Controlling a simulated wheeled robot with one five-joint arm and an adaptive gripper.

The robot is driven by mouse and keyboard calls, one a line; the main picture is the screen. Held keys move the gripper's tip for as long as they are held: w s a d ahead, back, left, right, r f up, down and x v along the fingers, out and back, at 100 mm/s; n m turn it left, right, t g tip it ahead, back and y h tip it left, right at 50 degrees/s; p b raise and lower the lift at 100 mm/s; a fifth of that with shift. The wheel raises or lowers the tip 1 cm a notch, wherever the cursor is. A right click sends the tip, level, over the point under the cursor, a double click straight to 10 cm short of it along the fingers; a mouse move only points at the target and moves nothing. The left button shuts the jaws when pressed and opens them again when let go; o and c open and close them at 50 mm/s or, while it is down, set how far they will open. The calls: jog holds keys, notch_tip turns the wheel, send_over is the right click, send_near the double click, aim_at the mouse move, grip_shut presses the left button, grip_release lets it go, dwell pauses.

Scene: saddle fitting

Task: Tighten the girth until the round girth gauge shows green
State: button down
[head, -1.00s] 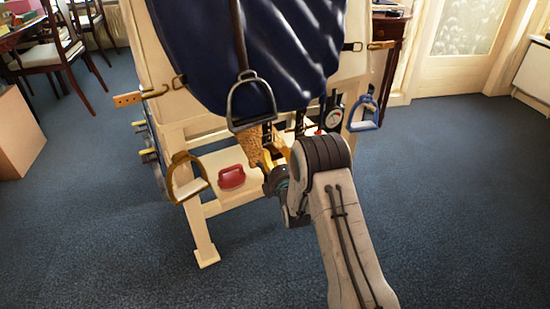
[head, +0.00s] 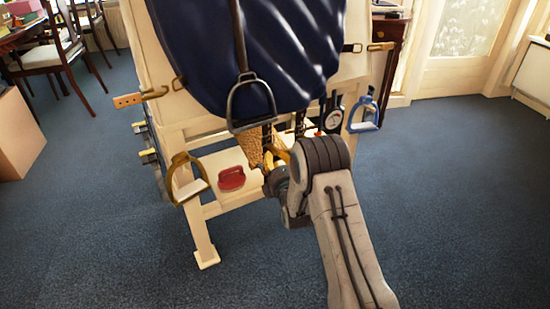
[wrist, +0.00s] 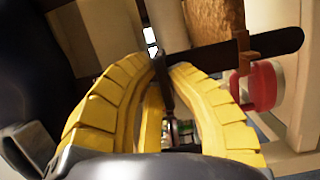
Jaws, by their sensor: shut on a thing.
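My gripper (wrist: 168,72) has yellow ribbed fingers closed on a dark strap (wrist: 212,53) in the wrist view. The strap runs right through a brown keeper (wrist: 250,56) to a rounded free end. In the head view my gripper (head: 278,160) is low beside the stand, partly hidden by my arm. The tan, fuzzy girth (head: 250,146) hangs just left of it, and part of it shows in the wrist view (wrist: 215,20). The round girth gauge (head: 335,119) hangs right of my arm, its face pale; its reading is too small to tell.
The cream wooden stand (head: 205,240) carries the navy saddle pad (head: 195,50). A dark stirrup (head: 251,105) hangs above my gripper, a brass one (head: 188,180) left, a blue one (head: 364,113) right. A red object (head: 231,178) lies on the lower shelf. Carpet at right is clear.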

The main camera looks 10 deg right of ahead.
aim_at(272, 141)
notch_tip(272, 141, up, 4)
jog(key=shift+f+p, duration=0.25)
jog(key=shift+p, duration=0.15)
jog(key=c, duration=1.2)
grip_release()
jog(key=shift+f, duration=0.1)
jog(key=shift+s, duration=0.45)
jog(key=s, duration=1.1)
